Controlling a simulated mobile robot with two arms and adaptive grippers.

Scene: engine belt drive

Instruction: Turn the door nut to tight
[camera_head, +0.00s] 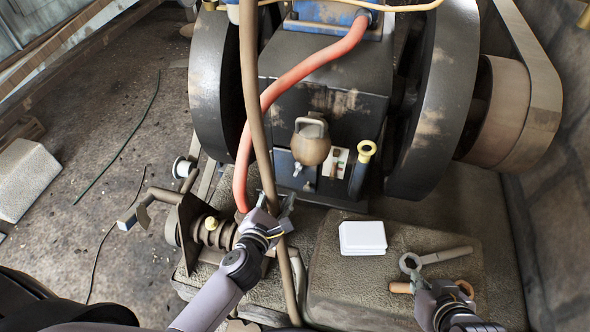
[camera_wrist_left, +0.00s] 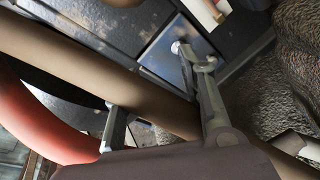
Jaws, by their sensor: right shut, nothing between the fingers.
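A small pale nut (camera_head: 297,170) sits on a dark blue door panel (camera_head: 285,176) low on the front of the engine. In the left wrist view, the nut (camera_wrist_left: 178,47) shows on the blue panel (camera_wrist_left: 158,62), close in the picture to the tip of one finger. My left gripper (camera_head: 275,203) is open below the nut, apart from it in the head view. Its fingers lie on either side of the brown pipe (camera_head: 251,90); whether they touch it I cannot tell. My right gripper (camera_head: 418,270) is shut and empty near a grey ring-ended wrench (camera_head: 445,256).
A red hose (camera_head: 300,72) curves down left of the door. A brass-coloured pot (camera_head: 310,142) hangs above it. A white box (camera_head: 362,238) and a brown handle (camera_head: 399,287) lie on the stone block. Large dark flywheels (camera_head: 445,90) flank the engine.

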